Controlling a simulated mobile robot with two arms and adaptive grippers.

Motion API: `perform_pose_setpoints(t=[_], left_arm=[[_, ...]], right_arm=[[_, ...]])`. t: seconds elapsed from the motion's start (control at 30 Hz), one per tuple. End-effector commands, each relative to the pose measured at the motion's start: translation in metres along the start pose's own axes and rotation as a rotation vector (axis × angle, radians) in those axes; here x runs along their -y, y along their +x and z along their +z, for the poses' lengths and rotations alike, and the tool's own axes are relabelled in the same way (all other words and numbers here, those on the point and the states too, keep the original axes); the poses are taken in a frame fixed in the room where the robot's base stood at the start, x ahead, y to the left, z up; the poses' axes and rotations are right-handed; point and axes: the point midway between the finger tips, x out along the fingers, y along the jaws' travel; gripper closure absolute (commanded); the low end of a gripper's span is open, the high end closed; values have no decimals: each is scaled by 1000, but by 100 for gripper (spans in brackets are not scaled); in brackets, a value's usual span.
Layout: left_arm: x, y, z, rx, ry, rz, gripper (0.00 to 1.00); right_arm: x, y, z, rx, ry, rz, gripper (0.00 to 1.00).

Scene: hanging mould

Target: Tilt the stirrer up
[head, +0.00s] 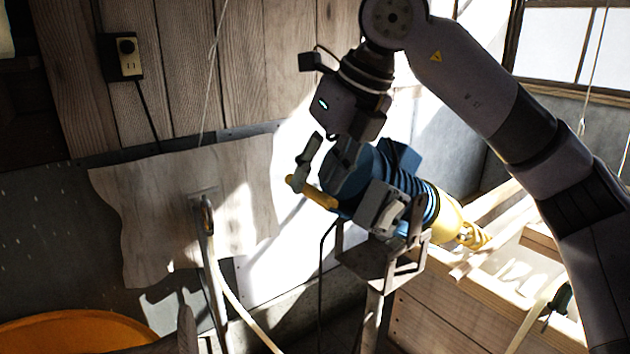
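The stirrer (428,203) is a blue-bodied machine with a yellow cone and spiral tip. It sits on a metal stand (384,258) in the middle of the head view, with its tip pointing right and slightly down. A yellow handle (320,196) sticks out at its left end. My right gripper (320,178) comes down from above, its fingers apart around the handle area. One finger is at the handle's left end and the other is close to the blue body; contact is unclear. A dark grey shape at the bottom left may be my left gripper (187,325), mostly cut off.
A wooden crate (440,318) stands right of the stand, under the stirrer's tip. An orange tub (75,332) is at lower left. A ragged-edged sheet (150,215) hangs against the wall. A hose (238,308) and a black cable (321,270) hang near the stand.

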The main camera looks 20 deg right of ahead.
Motion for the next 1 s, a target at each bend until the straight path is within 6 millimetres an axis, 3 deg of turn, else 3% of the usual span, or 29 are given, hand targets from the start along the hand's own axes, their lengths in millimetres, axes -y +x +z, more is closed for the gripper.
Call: perform_pose_setpoints(t=[0.17, 0.27, 0.4, 0.5, 0.6, 0.77, 1.0], left_arm=[[0, -3, 0, 0, 0, 0, 60], [0, -21, -2, 0, 0, 0, 60], [0, -56, -5, 0, 0, 1, 60], [1, -74, -7, -1, 0, 1, 60], [1, -81, -8, -1, 0, 1, 60], [1, -81, -8, -1, 0, 1, 60], [1, -89, -9, -1, 0, 1, 60]], right_arm=[[0, -4, 2, 2, 0, -2, 62], [0, -28, 11, 2, -9, -23, 62], [4, -79, 28, -6, -30, -76, 62], [8, -106, 36, -15, -42, -109, 62], [10, -120, 39, -21, -49, -127, 62], [14, -110, 38, -28, -51, -135, 62], [20, -66, 37, -28, -52, -134, 62]])
